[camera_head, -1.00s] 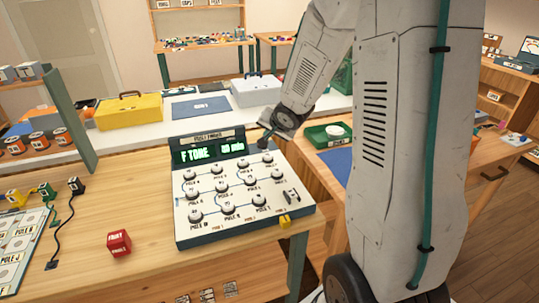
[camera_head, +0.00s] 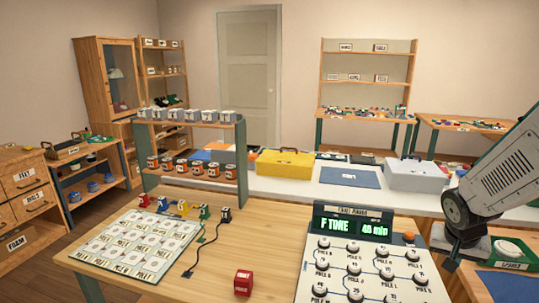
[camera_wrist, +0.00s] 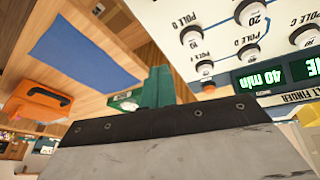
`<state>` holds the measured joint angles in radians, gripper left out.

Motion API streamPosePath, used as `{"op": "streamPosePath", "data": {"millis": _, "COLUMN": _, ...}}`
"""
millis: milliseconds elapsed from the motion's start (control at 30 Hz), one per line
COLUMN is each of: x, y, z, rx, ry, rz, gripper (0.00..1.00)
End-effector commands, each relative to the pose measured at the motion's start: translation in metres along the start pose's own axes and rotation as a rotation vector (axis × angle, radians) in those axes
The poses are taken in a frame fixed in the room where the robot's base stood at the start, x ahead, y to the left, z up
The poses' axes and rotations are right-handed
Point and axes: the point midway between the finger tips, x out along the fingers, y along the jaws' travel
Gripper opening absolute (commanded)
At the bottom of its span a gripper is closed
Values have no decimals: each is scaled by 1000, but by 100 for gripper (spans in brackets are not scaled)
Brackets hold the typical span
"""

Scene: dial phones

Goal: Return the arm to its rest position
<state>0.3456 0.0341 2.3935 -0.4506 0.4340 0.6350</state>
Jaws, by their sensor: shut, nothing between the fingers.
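My arm comes in from the right edge in the head view. My gripper (camera_head: 450,264) points down, small and dark, just right of the fault finder panel (camera_head: 365,265). It is shut and empty, and looks apart from the panel. The panel has a green-lit display reading "F TONE" and "40 min" and rows of pole knobs. In the wrist view, a dark bolted plate and a grey arm part fill the bottom, and the panel (camera_wrist: 225,50) shows upside down at upper right.
A red cube (camera_head: 243,283) and a labelled card board (camera_head: 130,243) lie on the wooden table. Coloured plugs (camera_head: 185,208) stand behind the board. A rack of orange-and-white cans (camera_head: 195,165), a yellow case (camera_head: 287,163) and a grey case (camera_head: 415,175) stand farther back.

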Motion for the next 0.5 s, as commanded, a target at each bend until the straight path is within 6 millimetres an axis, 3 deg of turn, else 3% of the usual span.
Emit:
{"op": "streamPosePath", "data": {"millis": 33, "x": -21, "y": 1, "z": 15, "rx": -50, "ry": -37, "rz": 16, "gripper": 0}}
{"op": "streamPosePath", "data": {"millis": 300, "x": -129, "y": -1, "z": 122, "rx": -351, "ry": -277, "rz": -32, "gripper": 0}}
{"op": "streamPosePath", "data": {"millis": 500, "x": -192, "y": -6, "z": 188, "rx": -512, "ry": -326, "rz": -154, "gripper": 0}}
